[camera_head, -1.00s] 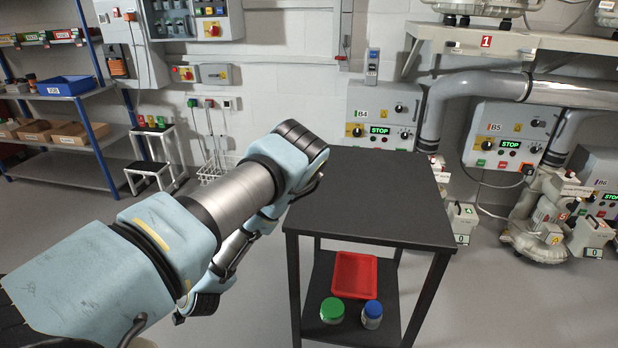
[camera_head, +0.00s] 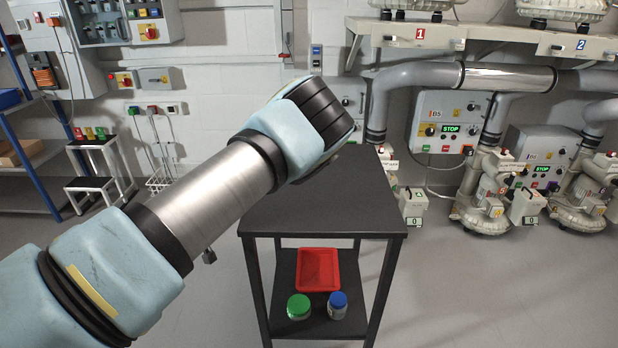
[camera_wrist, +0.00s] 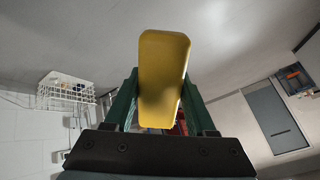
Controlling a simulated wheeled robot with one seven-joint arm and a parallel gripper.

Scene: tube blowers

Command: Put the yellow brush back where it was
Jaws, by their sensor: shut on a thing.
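The yellow brush (camera_wrist: 163,75) shows in the wrist view as a yellow block between the two fingers of my gripper (camera_wrist: 160,100). My gripper is shut on it, and no surface touches the brush in that view. The bristles cannot be made out. In the head view my gripper and the brush are hidden behind my own arm, which reaches over the left part of the black table. The place where the brush was cannot be told from these frames.
The black table (camera_head: 330,205) has a bare top. Its lower shelf holds a red tray (camera_head: 318,270), a green-lidded jar (camera_head: 299,306) and a blue-lidded jar (camera_head: 338,305). A white wire basket (camera_wrist: 66,88) hangs on the wall. Control boxes (camera_head: 447,130) and pumps line the right.

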